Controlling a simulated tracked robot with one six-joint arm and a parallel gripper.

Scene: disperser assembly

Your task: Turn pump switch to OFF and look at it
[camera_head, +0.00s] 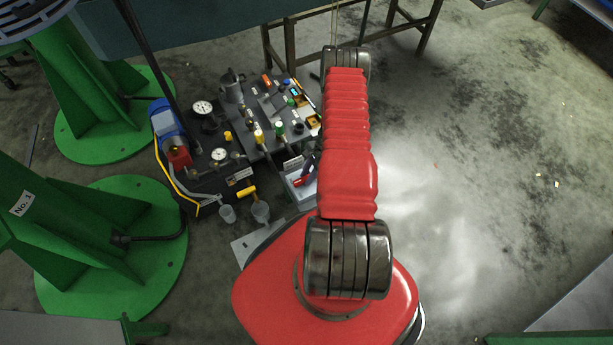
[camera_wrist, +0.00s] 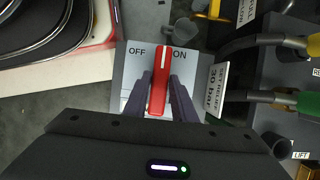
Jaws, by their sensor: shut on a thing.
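The pump switch is a red lever (camera_wrist: 159,92) on a pale plate (camera_wrist: 128,70) marked OFF at left and ON at right, in the wrist view. The lever's top end lies between the two words, leaning slightly toward ON. My gripper (camera_wrist: 160,80) has its two dark fingers along both sides of the lever, shut on it. In the head view the switch's pale box (camera_head: 291,187) shows beside my red arm, with a bit of red on it. The arm hides part of that area, and the lettering there is too small to read.
A sign reading SET RELIEF 30 bar (camera_wrist: 216,90) stands just right of the plate. Beyond it are fittings with yellow (camera_wrist: 313,44) and green (camera_wrist: 308,104) ends. The head view shows a panel with gauges (camera_head: 219,154), a blue motor (camera_head: 165,122) and green stands (camera_head: 110,240). Floor at right is clear.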

